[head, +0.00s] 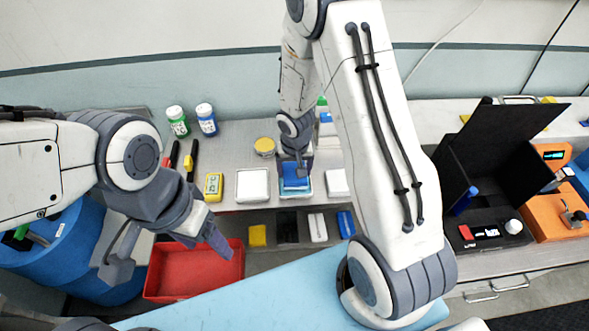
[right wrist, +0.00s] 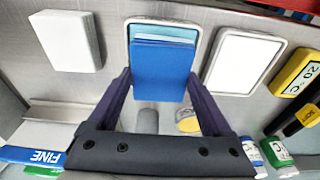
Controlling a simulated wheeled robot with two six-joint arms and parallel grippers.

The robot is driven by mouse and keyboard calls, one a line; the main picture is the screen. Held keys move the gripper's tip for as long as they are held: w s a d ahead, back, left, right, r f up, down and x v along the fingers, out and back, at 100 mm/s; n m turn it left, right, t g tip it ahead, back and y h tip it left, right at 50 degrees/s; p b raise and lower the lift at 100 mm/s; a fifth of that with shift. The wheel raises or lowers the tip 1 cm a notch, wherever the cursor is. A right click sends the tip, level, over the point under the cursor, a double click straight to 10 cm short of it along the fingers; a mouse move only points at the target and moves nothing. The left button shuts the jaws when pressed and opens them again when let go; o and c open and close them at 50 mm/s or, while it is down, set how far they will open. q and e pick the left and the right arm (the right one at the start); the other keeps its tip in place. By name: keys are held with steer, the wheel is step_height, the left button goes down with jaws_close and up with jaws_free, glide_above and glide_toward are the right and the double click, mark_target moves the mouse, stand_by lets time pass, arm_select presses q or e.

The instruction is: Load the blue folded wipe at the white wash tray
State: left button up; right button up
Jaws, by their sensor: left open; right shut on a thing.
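The blue folded wipe (head: 295,172) is in my right gripper (right wrist: 160,90), whose two dark fingers are shut on its sides. In the right wrist view the wipe (right wrist: 160,72) is over a white-rimmed tray (right wrist: 131,27) with a light blue inside. This tray (head: 283,194) also shows below the wipe in the head view. I cannot tell whether the wipe touches the tray. A second white tray (head: 252,184) is just to its left. My left gripper (head: 212,240) is open and empty, above the red bin.
A white block (head: 337,183) is right of the wipe. A yellow timer (head: 213,186), two bottles (head: 207,120) and a yellow-lidded jar (head: 264,146) stand to the left. The red bin (head: 165,283) is in front. A black open case (head: 490,215) stands right.

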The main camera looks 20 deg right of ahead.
mark_target(294, 172)
steer(key=shift+r+p, duration=2.05)
steer(key=shift+r, duration=0.55)
steer(key=shift+f, duration=0.1)
